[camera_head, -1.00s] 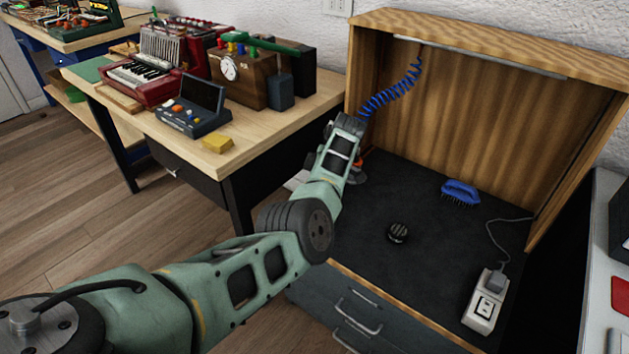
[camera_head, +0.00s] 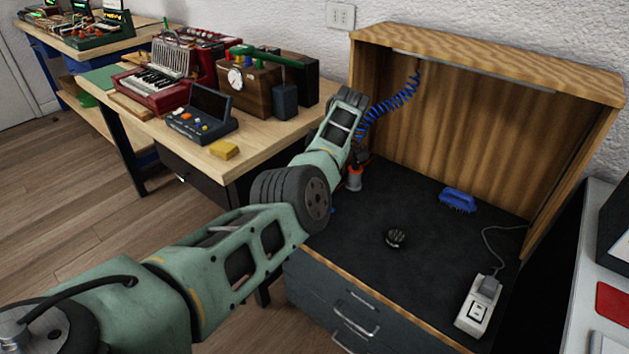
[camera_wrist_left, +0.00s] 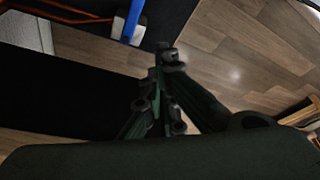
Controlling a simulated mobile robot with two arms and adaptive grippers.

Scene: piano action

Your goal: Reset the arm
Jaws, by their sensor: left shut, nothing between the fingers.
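My left arm (camera_head: 240,250) comes in from the lower left in the head view and reaches toward the left side of the wooden booth. Its gripper is hidden there behind the arm links. In the left wrist view my left gripper (camera_wrist_left: 166,75) is shut and empty, over the wood floor beside a black surface. My right arm and gripper are not in view.
A blue coiled hose (camera_head: 392,104) hangs close behind my arm, with a red-and-grey piece (camera_head: 355,178) below it. A blue brush (camera_head: 458,199), round dark object (camera_head: 396,238) and power strip (camera_head: 474,306) lie in the booth (camera_head: 480,150). A cluttered workbench (camera_head: 262,150) stands left.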

